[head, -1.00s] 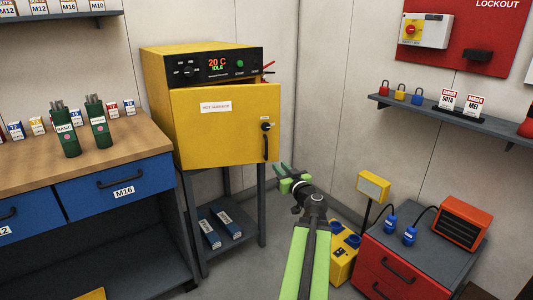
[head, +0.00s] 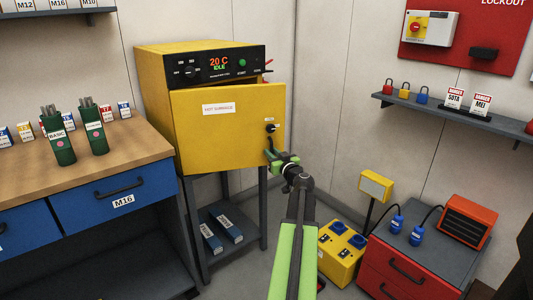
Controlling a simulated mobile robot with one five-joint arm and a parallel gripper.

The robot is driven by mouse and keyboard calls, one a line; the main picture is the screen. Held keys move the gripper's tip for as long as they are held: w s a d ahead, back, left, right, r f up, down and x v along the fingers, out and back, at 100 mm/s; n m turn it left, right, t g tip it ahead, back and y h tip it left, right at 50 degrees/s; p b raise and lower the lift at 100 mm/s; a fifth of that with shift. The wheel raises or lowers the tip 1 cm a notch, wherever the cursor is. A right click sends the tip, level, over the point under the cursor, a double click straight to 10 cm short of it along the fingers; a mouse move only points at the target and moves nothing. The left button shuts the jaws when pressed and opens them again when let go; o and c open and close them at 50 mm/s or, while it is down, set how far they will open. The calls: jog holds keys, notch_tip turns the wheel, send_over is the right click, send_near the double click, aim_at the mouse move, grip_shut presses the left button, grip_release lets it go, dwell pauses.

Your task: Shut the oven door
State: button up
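The yellow oven (head: 155,70) stands on a dark stand, its display reading 20 C IDLE. Its yellow door (head: 215,140) is ajar: the door's right side stands out past the control panel, with a dark gap at the top right. A knob (head: 270,128) sits on the door's right side. My gripper (head: 270,152) is at the door's right edge, just below the knob, over the dark handle, which is now mostly hidden. I cannot tell whether the fingers touch the door or are closed on the handle.
A workbench (head: 130,150) with green canisters (head: 92,128) stands to the left. A yellow power box (head: 343,255) and a red cabinet (head: 395,270) stand on the floor to the right. A wall shelf (head: 440,115) holds padlocks.

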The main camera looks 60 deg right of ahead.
jog(key=shift+w, duration=0.15)
jog(key=shift+a, duration=0.1)
jog(key=shift+c, duration=0.4)
grip_shut()
dwell(0.8)
